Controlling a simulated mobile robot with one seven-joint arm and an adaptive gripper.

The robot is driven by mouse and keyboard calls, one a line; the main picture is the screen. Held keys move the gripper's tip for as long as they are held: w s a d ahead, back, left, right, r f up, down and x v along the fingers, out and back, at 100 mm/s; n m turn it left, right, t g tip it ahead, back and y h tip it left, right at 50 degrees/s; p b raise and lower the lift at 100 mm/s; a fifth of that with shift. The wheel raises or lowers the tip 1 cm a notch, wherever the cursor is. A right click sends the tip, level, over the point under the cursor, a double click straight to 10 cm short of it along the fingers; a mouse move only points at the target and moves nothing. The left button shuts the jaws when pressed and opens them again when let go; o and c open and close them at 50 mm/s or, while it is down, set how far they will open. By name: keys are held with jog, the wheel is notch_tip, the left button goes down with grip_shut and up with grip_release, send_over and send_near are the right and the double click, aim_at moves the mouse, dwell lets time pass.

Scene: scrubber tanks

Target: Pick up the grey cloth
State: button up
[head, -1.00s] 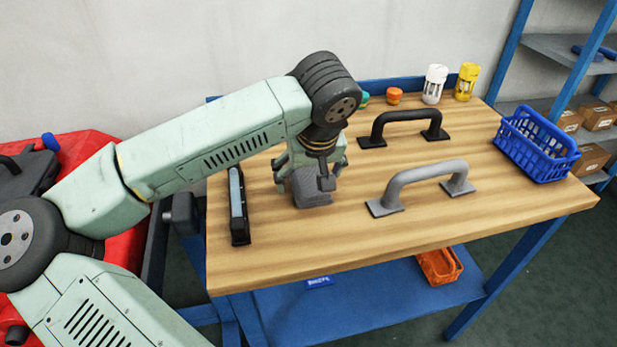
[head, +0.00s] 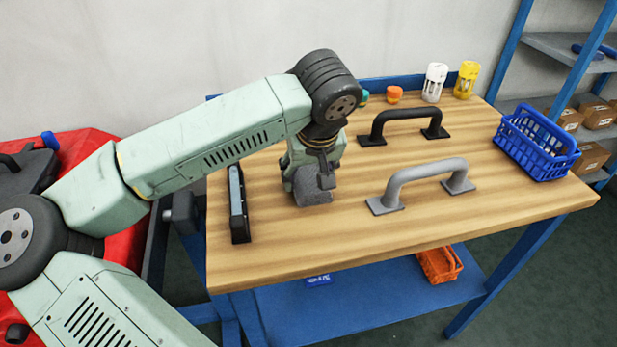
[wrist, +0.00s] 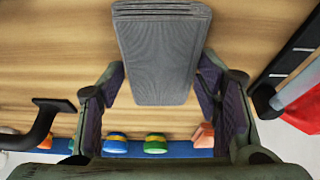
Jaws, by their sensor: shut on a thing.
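The grey cloth is a folded, ribbed block. In the head view the grey cloth (head: 314,196) shows low at my gripper, on the left part of the wooden tabletop, partly hidden by the fingers. In the wrist view the grey cloth (wrist: 160,55) lies between the two fingers and reaches toward the top of the picture. My gripper (head: 310,184) points down and is shut on the cloth; its fingers also flank it in the wrist view (wrist: 163,82). I cannot tell whether the cloth is clear of the table.
A narrow black-and-grey bar (head: 238,206) stands just left of my gripper. A black handle (head: 408,124) and a grey handle (head: 422,184) are to the right. The front right tabletop is clear.

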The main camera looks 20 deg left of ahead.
aim_at(309, 176)
notch_tip(309, 176, up, 10)
jog(key=b, duration=0.1)
jog(key=shift+b, duration=0.3)
jog(key=o, duration=0.5)
jog(key=c, duration=0.5)
